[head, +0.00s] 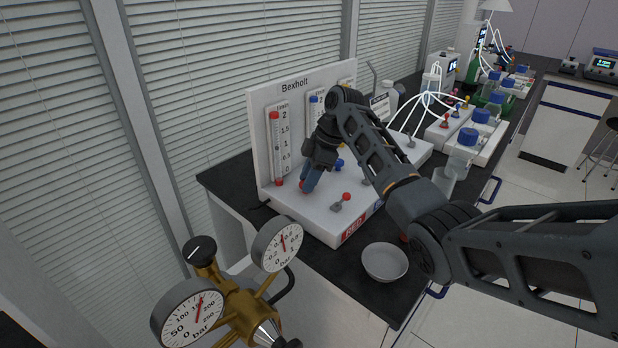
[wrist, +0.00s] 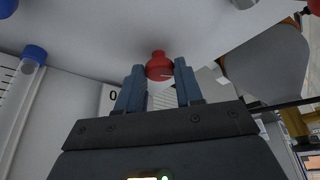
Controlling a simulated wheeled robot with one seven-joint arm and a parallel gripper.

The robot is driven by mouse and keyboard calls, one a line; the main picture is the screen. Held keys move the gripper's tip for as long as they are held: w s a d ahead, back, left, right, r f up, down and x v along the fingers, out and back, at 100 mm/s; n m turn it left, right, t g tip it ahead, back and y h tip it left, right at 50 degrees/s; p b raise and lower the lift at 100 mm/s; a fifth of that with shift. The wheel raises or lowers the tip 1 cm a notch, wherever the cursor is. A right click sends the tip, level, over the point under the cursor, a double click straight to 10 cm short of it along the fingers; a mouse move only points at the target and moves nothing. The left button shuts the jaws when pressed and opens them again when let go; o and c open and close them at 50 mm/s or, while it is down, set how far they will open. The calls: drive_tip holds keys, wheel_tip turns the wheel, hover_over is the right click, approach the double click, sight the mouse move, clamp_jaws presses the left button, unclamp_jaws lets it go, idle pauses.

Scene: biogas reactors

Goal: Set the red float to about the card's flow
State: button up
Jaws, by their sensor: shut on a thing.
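The white Bexholt panel (head: 262,98) carries upright flow tubes. My gripper (head: 307,188) is low in front of this tube. In the wrist view its blue fingers are shut on a red knob (wrist: 159,66), which the head view hides. A small card (head: 380,104) stands behind, right of the panel; its writing is too small to read.
A red-tipped lever (head: 345,197) stands on the white base close to my gripper, and a blue knob (head: 338,164) behind it. A white bowl (head: 385,262) sits at the bench front. Brass regulator gauges (head: 188,312) stand in the foreground. Bottles and tubing are farther right.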

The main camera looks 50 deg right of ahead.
drive_tip(key=o, duration=1)
drive_tip(key=shift+o, duration=0.2)
drive_tip(key=b+v, duration=0.1)
drive_tip(key=v, duration=0.7)
drive_tip(key=shift+a+f, duration=0.1)
